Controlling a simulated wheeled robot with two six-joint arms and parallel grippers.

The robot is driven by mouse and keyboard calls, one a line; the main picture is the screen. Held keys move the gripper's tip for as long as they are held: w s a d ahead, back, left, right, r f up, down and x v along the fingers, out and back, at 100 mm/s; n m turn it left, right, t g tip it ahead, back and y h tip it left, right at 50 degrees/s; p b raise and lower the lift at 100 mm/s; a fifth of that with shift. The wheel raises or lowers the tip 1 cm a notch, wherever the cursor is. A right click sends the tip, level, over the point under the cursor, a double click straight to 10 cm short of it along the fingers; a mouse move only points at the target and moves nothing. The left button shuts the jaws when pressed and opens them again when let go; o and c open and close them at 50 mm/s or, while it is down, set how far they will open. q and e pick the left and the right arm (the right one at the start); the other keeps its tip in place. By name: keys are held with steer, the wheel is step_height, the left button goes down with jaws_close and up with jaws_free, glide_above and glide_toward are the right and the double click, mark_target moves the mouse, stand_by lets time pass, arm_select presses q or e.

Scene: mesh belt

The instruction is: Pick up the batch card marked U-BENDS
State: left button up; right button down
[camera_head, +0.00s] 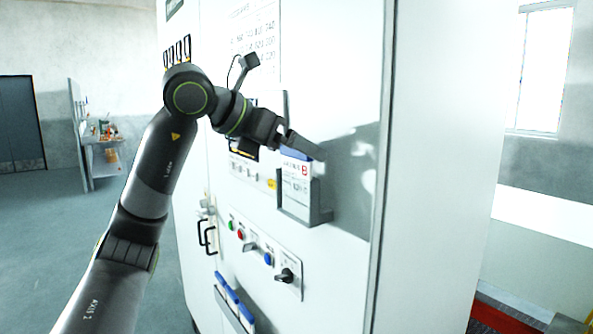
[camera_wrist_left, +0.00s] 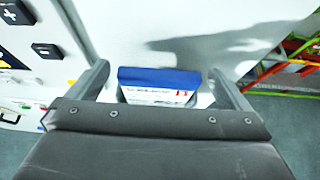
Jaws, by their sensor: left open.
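A white card with a blue top band (camera_head: 296,168) stands in a grey holder (camera_head: 318,213) on the front of a white cabinet. Red and dark print shows on it, too small to read surely in the head view. In the left wrist view the card's blue top and printed white edge (camera_wrist_left: 160,82) lie between the fingers. My left gripper (camera_head: 307,148) is at the card's upper edge. It is open, with one finger on each side of the card and gaps at both sides. My right gripper is not in view.
Below the holder is a panel with buttons and a black knob (camera_head: 287,275). More blue-topped cards (camera_head: 232,297) stand in a lower rack. A black door handle (camera_head: 207,237) sticks out at the left. The cabinet face right of the holder is bare.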

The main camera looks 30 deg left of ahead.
arm_select(q)
steer(key=shift+s, duration=0.1)
steer(key=shift+c, duration=1)
steer(key=c, duration=1)
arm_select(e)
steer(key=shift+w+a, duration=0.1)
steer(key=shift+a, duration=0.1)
arm_select(q)
steer(key=shift+r, duration=0.1)
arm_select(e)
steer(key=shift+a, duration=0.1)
